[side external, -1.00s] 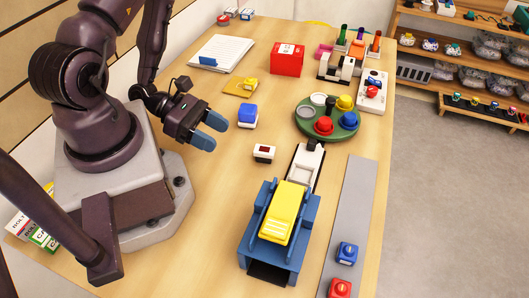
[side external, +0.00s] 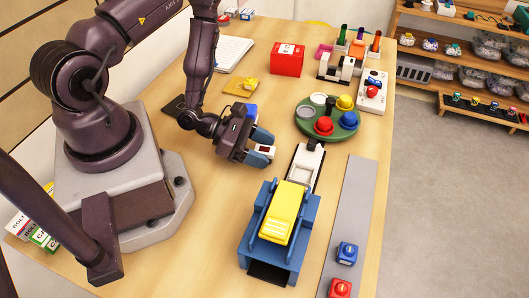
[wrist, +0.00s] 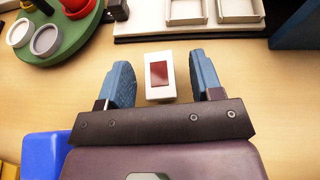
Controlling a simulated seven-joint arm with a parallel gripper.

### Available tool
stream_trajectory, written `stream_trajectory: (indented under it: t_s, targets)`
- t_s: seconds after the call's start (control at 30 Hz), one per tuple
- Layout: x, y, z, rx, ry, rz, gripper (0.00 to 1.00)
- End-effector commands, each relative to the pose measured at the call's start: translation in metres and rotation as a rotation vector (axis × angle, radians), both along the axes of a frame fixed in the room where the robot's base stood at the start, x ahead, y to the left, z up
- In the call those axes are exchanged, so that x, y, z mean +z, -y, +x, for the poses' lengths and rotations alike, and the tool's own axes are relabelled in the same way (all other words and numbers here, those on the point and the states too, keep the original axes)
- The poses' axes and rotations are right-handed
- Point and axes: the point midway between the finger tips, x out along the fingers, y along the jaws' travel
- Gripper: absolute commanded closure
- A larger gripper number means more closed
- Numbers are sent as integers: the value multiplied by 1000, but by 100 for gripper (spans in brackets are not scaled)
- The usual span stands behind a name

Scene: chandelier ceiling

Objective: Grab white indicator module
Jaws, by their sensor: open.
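The white indicator module (wrist: 160,88) is a small white block with a dark red window on top. It sits on the table between the two blue fingers of my gripper (wrist: 160,84), with a gap on each side. In the side external view the module (side external: 265,149) shows between the fingertips of my gripper (side external: 264,148), partly hidden by them. My gripper is open and holds nothing.
A blue block (wrist: 42,155) stands close beside my gripper. A green round tray (side external: 345,130) with coloured caps lies beyond. A white fixture (side external: 306,165) and a blue stand with a yellow top (side external: 282,212) are nearby.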

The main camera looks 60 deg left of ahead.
Motion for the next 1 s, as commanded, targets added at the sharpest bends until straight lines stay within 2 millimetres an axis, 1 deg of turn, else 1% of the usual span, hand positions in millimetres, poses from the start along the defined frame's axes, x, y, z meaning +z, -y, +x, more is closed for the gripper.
stream_trajectory:
  t_s: [0.03,0.13,0.37,0.4,0.47,0.5,0.57,0.6,0.63,0.87,1.0]
  targets:
    - [-3,4,5,-2,1,0,40]
    - [-6,9,11,-2,2,1,40]
    - [-6,10,13,1,0,0,40]
    - [-6,10,13,1,0,0,43]
    - [-6,10,13,1,0,0,56]
    - [-6,10,13,1,0,0,66]
    - [-6,10,13,1,0,0,80]
    - [-6,10,13,1,0,0,89]
    - [-6,10,13,1,0,0,93]
    - [-6,10,13,0,1,0,94]
    - [-2,10,13,1,2,0,94]
